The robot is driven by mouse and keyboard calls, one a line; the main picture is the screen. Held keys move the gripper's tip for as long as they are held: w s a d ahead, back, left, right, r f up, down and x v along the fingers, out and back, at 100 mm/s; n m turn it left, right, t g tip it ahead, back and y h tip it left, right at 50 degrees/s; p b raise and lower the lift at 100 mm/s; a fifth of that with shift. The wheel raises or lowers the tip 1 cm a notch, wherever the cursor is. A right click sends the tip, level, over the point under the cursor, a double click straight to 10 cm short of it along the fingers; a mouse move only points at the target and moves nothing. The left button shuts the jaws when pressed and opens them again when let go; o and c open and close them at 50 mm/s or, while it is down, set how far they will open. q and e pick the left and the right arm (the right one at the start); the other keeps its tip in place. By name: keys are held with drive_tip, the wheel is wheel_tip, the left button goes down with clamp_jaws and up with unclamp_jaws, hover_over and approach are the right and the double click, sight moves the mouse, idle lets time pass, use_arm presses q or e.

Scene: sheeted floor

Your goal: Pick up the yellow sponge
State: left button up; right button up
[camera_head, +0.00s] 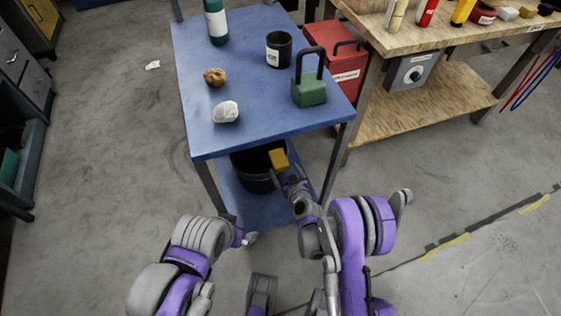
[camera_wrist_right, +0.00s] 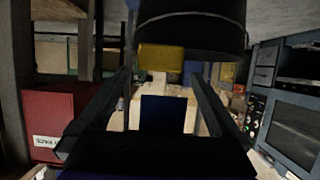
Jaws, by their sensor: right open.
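The yellow sponge (camera_head: 279,160) is a small block at the right side of the black bucket (camera_head: 247,178), below the blue tabletop. What it rests on cannot be told. My right gripper (camera_head: 287,184) is just on the near side of the sponge. In the right wrist view the sponge (camera_wrist_right: 160,58) shows beyond the tips of the open right gripper (camera_wrist_right: 160,76), roughly centred between the fingers, with the bucket (camera_wrist_right: 195,30) right beside it. My left gripper (camera_head: 246,238) is low in front of the cart; its fingers are too small to read.
The blue cart top (camera_head: 240,70) overhangs the bucket and carries a green bottle (camera_head: 216,22), a black cup (camera_head: 279,50), a green padlock (camera_head: 309,88) and crumpled lumps. A cart leg stands right of my right gripper. A red box (camera_head: 335,65) and wooden workbench are behind right.

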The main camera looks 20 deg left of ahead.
sight(281, 162)
drive_tip(key=x, duration=0.3)
drive_tip(key=b+x, duration=0.1)
drive_tip(key=x, duration=0.3)
drive_tip(key=shift+w+a+r, duration=0.15)
drive_tip(key=shift+w+r, duration=0.05)
drive_tip(key=c, duration=1.3)
wheel_tip(281, 162, up, 10)
drive_tip(key=shift+r+p, duration=0.1)
drive_tip(key=shift+p, duration=1)
